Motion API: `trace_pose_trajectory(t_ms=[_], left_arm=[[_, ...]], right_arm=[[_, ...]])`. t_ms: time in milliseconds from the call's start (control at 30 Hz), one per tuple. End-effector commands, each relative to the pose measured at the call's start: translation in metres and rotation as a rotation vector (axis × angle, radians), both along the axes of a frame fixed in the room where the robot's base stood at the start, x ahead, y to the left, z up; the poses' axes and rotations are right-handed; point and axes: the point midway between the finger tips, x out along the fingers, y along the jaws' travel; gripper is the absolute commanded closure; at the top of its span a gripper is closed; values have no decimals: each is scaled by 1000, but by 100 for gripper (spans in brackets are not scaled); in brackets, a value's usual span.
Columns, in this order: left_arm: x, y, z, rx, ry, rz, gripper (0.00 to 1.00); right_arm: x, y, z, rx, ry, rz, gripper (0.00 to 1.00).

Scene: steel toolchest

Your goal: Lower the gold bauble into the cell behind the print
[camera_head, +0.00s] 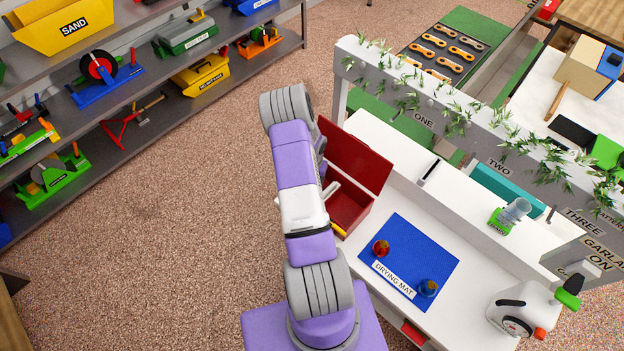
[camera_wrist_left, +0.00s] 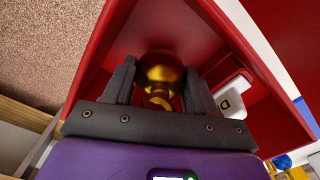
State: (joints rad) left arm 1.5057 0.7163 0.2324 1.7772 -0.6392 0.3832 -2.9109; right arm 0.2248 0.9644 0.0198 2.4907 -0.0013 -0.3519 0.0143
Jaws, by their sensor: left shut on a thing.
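My left gripper (camera_wrist_left: 158,95) is shut on the gold bauble (camera_wrist_left: 160,72), one dark finger on each side of it. The bauble is between the red walls of the red steel chest (camera_wrist_left: 100,50). A white piece with a dark letter (camera_wrist_left: 232,95) is to the right of the fingers, by a red partition; I cannot tell if it is the print. In the head view the red chest (camera_head: 350,200) has its lid raised. My left arm covers part of it there, and the bauble is hidden. How far the bauble is above the chest floor is unclear.
A blue drying mat (camera_head: 408,235) right of the chest holds a reddish bauble (camera_head: 381,249) and a bluish one (camera_head: 428,288). A white scale-like device (camera_head: 522,308) stands on the white bench's near right. A garlanded grey rail (camera_head: 470,105) runs along the back.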

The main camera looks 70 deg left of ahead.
Motion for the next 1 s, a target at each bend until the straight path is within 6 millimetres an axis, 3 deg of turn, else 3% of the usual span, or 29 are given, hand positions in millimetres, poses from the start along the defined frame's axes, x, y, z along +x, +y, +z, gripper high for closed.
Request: trace_pose_trajectory(t_ms=[800, 833, 1000], left_arm=[[0, 0, -9, 0, 0, 0, 55], [0, 0, -9, 0, 0, 0, 40], [0, 0, -9, 0, 0, 0, 14]], right_arm=[[0, 0, -6, 0, 0, 0, 57], [0, 0, -6, 0, 0, 0, 57], [0, 0, -6, 0, 0, 0, 57]])
